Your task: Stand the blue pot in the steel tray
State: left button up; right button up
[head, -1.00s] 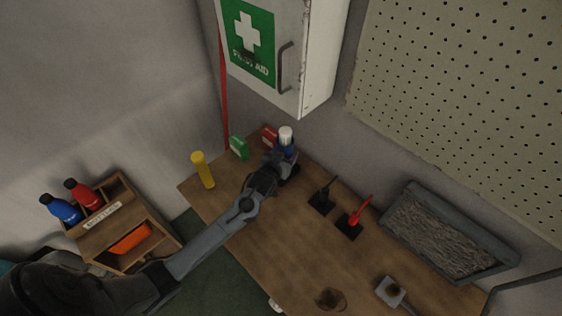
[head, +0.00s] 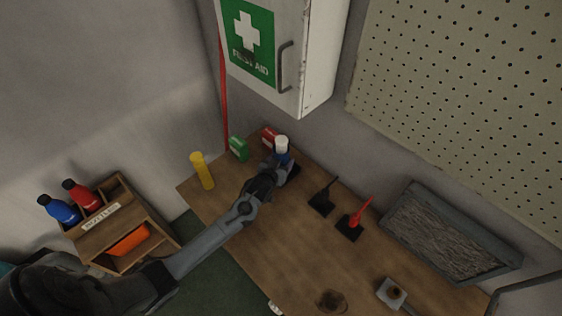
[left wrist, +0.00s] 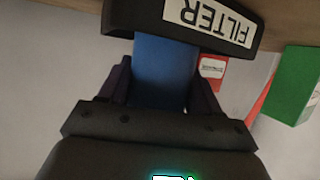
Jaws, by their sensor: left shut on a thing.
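The blue pot (head: 283,157) has a white top and stands near the back corner of the wooden bench. My left gripper (head: 273,166) is shut on it. In the left wrist view the blue pot (left wrist: 160,75) is between the two dark fingers. A black holder labelled FILTER (left wrist: 100,18) crosses its end there; whether the pot still touches it I cannot tell. The steel tray is probably the grey, dark-rimmed tray (head: 410,187) at the bench's back right, with a rough grey inside. My right gripper is not in view.
A red block (head: 269,135), a green block (head: 238,149) and a yellow cylinder (head: 202,172) stand left of the pot. A black-handled item (head: 321,200) and a red-handled item (head: 353,222) stand between pot and tray. The first-aid cabinet (head: 318,60) overhangs behind.

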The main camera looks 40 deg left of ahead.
pick_arm(q)
jog(key=o, duration=1.1)
jog(key=shift+f, duration=0.1)
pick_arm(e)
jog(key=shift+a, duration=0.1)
pick_arm(q)
jog(key=shift+s+r, duration=0.2)
jog(key=shift+r, duration=0.05)
pick_arm(e)
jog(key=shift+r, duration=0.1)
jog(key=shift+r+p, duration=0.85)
jog(key=shift+p, duration=0.15)
pick_arm(q)
jog(key=s+d+r+m+g+h, duration=0.1)
jog(key=s+d, duration=0.4)
jog(key=s, duration=0.6)
jog(key=s+d+r+m+g+h, duration=0.1)
jog(key=s+d+g, duration=0.4)
jog(key=s, duration=0.6)
jog(key=s+d+r+m+g+h, duration=0.2)
jog(key=s+d, duration=0.4)
jog(key=s, duration=0.5)
jog(key=shift+s+d+r+m+g, duration=0.1)
jog(key=shift+r+m+g, duration=0.25)
jog(key=shift+r, duration=0.2)
jog(key=shift+s+d+r+m+g, duration=0.1)
jog(key=shift+r+m+g, duration=0.25)
jog(key=shift+r, duration=0.2)
